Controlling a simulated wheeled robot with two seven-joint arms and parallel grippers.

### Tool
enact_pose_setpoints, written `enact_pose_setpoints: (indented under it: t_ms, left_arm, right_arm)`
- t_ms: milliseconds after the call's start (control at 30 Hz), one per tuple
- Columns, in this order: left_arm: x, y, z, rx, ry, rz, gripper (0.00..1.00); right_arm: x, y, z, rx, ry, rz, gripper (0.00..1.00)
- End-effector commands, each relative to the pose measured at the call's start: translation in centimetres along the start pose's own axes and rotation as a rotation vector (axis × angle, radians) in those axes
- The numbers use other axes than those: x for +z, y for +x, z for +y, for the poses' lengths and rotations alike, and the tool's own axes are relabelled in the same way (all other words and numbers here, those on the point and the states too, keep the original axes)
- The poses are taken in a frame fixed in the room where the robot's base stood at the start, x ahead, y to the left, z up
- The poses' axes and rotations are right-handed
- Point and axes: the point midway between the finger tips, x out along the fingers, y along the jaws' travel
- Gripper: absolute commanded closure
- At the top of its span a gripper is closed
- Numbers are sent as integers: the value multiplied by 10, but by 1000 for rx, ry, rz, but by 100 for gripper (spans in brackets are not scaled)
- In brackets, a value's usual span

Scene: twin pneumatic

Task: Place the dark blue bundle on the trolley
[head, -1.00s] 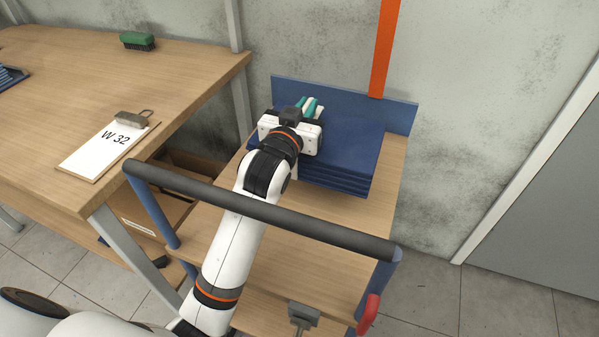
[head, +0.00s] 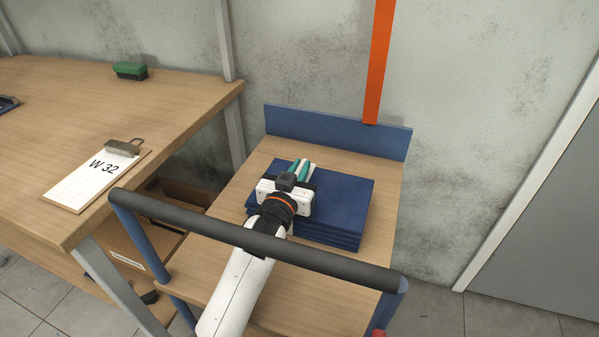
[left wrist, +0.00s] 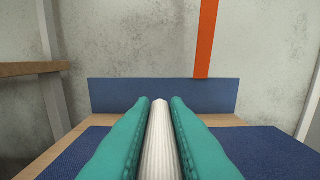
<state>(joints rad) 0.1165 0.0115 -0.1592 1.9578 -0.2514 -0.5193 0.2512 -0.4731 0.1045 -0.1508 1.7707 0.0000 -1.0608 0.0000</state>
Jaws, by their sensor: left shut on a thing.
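The dark blue bundle (head: 345,202) is a flat folded stack. It is at the middle of the trolley's wooden top (head: 262,165), in front of the blue back panel (head: 340,132). It looks to rest on the top or hang just above it; I cannot tell which. My left gripper (head: 303,171) is over the bundle with teal fingers, shut on a white ribbed strap (left wrist: 160,140) of the bundle, as the left wrist view shows. Gripper and arm hide part of the bundle's left side. My right gripper is not in view.
A wooden table (head: 60,110) stands at left with a clipboard (head: 85,185) and green brush (head: 130,70). An orange strip (head: 380,60) runs down the wall behind. Bare wood shows around the bundle.

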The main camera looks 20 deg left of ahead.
Motion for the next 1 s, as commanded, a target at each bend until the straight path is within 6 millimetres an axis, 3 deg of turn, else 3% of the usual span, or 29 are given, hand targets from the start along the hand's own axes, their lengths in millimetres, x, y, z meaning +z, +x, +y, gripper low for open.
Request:
enact_pose_setpoints:
  t_ms: [333, 367, 467, 800, 1000]
  left_arm:
    - [2, 0, 0, -1, -2, -9, 100]
    - [-1, 0, 0, 0, 0, -1, 81]
    - [-1, 0, 0, 0, 0, -1, 64]
    - [0, -2, 0, 0, -1, -1, 64]
    - [0, -30, 0, -1, -1, 0, 64]
  right_arm:
    - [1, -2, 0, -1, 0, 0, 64]
    - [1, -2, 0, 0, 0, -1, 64]
    - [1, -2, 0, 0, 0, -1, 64]
    - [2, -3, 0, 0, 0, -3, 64]
    - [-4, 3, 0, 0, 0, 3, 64]
